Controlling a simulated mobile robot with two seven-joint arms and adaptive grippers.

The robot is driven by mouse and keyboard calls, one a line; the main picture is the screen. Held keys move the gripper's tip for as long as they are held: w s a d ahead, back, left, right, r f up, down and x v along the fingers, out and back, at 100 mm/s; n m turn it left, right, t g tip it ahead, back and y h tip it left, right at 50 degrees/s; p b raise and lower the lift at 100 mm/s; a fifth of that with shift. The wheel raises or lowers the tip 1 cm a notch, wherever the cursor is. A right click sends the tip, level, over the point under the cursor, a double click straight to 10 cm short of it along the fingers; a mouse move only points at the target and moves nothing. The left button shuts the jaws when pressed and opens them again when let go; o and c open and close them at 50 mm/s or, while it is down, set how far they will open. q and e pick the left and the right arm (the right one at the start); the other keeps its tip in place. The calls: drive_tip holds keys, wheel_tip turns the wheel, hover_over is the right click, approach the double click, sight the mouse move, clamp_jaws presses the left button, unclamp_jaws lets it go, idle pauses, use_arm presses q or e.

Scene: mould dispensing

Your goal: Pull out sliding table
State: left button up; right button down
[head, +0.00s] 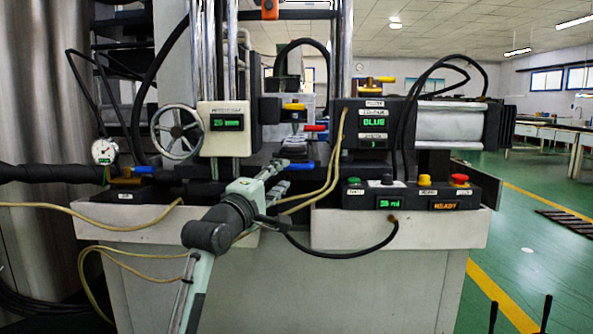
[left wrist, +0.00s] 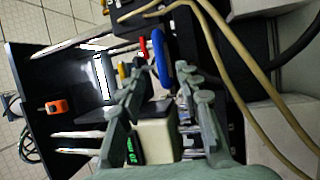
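The moulding machine (head: 290,270) stands straight ahead, with a dark bed across its pale base. A blue handle (head: 301,168) sits low at its middle, below a red handle (head: 315,128) and a yellow handle (head: 294,106). I cannot clearly tell the sliding table from the dark parts around these handles. My left gripper (head: 280,170) reaches up from below, beside the blue handle. In the left wrist view its two fingers (left wrist: 161,82) are apart, with the blue handle (left wrist: 161,58) just beyond the fingertips. Nothing is held. My right gripper is not in view.
Tan hoses (head: 335,160) hang close to the right of my left gripper. A black cable (head: 345,255) loops below. A control box (head: 405,193) with buttons stands at the right, and a handwheel (head: 178,132) at the left. Green floor (head: 530,265) is open at the right.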

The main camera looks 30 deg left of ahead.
sight(292, 168)
use_arm(q)
drive_tip(key=x, duration=0.7)
drive_tip(key=shift+f, duration=0.1)
drive_tip(key=shift+c, duration=0.3)
clamp_jaws()
